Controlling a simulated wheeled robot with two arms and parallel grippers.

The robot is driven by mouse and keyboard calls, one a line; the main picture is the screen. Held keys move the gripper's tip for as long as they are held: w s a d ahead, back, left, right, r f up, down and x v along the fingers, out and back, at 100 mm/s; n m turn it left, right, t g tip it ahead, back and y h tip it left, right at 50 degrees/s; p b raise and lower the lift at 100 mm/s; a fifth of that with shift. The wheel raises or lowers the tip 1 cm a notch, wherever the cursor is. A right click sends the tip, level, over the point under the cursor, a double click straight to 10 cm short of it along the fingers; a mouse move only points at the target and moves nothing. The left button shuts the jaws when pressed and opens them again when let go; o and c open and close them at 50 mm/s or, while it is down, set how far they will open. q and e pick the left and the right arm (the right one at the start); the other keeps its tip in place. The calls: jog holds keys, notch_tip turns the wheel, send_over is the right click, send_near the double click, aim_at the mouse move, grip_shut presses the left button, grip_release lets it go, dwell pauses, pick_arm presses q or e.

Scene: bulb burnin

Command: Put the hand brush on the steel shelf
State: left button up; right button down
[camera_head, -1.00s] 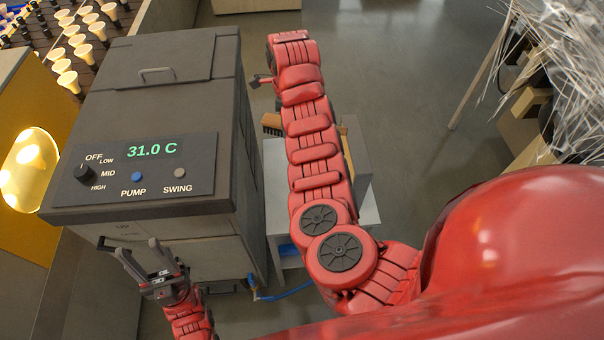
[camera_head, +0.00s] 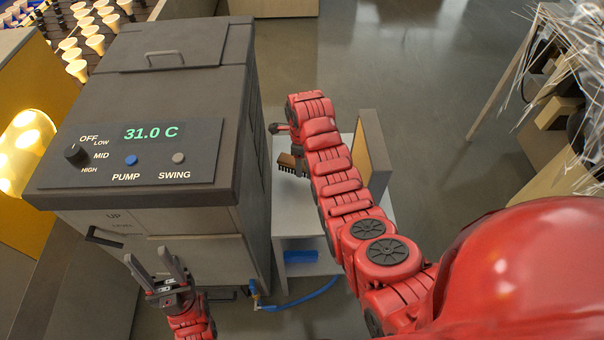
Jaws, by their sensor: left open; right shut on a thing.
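The hand brush (camera_head: 291,163), with a brown body and dark bristles, shows just left of my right forearm, over the left part of the steel shelf's top. The steel shelf (camera_head: 296,212) is a grey stand beside the dark cabinet. My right gripper (camera_head: 280,129) is shut on the brush; the arm hides much of the jaws and the grip. I cannot tell whether the brush touches the shelf top. My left gripper (camera_head: 160,270) is open and empty in front of the cabinet, at the lower left.
The dark cabinet (camera_head: 140,195), with a panel reading 31.0 C, stands close left of the shelf. An upright grey and tan panel (camera_head: 374,150) stands on the shelf's right side. A blue object (camera_head: 300,257) lies below the top. A blue hose (camera_head: 305,296) runs along the floor.

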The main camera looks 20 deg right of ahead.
aim_at(302, 180)
jog(key=shift+f+p, duration=0.45)
jog(key=shift+f, duration=1.9)
jog(key=shift+f, duration=0.1)
jog(key=shift+c, duration=1.4)
grip_release()
